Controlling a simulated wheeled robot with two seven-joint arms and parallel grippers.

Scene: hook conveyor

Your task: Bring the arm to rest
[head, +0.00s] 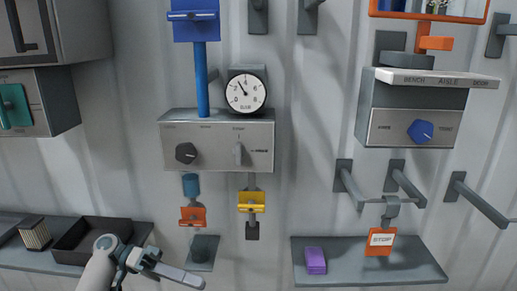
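My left arm comes in at the bottom left. Its gripper (172,271) points to the right, low in front of the wall. I see it from the side and no thing shows in it; whether its fingers are apart is not clear. It appears just right of a dark open tray (92,240) on the left shelf. My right arm and gripper are not in view.
A grey control box (217,158) with a knob and a dial gauge (246,92) hangs mid-wall. Red (192,217) and yellow (251,202) clips hang below it. A right shelf (370,270) holds a purple block (316,261); a STOP tag (380,241) hangs above it. Several pegs jut out.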

